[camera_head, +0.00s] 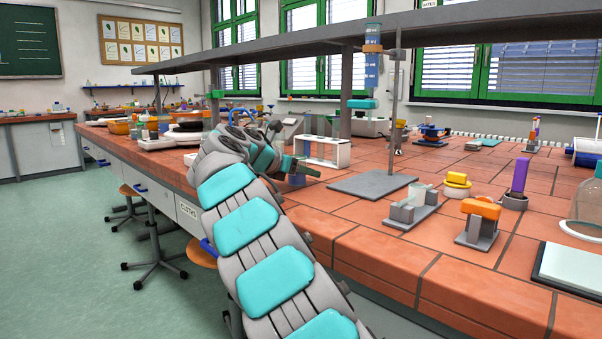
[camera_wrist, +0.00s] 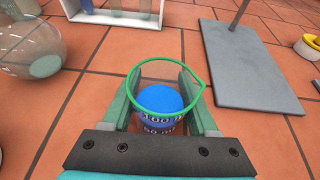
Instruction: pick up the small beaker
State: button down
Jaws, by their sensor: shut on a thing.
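The small beaker (camera_wrist: 160,112) has a green rim, white volume marks and blue contents. In the wrist view it stands upright between the two fingers of my gripper (camera_wrist: 166,98), which is shut on it. Whether its base touches the tiles cannot be told.
A grey stand base (camera_wrist: 250,60) lies right of the beaker. A white test-tube rack (camera_head: 323,151) is behind it. A round glass flask (camera_wrist: 30,45) is at the left in the wrist view. A shelf (camera_head: 400,30) spans above the bench. Tiles right of my gripper are partly clear.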

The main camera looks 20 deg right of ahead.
aim_at(305, 157)
jog(key=shift+r, duration=0.15)
jog(key=shift+r+p, duration=0.5)
jog(key=shift+r, duration=1.05)
jog(key=shift+s+r, duration=0.2)
jog(key=shift+s, duration=0.25)
jog(key=shift+s+a+b, duration=0.1)
jog(key=shift+s+b, duration=0.2)
jog(key=shift+s, duration=0.4)
jog(key=s, duration=0.4)
jog(key=s+a, duration=0.1)
jog(key=s, duration=0.4)
jog(key=s+r, duration=0.1)
jog(key=s, duration=0.3)
jog(key=shift+s+a+b, duration=0.15)
jog(key=shift+s+b, duration=0.2)
jog(key=shift+b, duration=0.05)
jog(key=shift+r, duration=0.1)
jog(key=c, duration=0.8)
grip_release()
grip_shut()
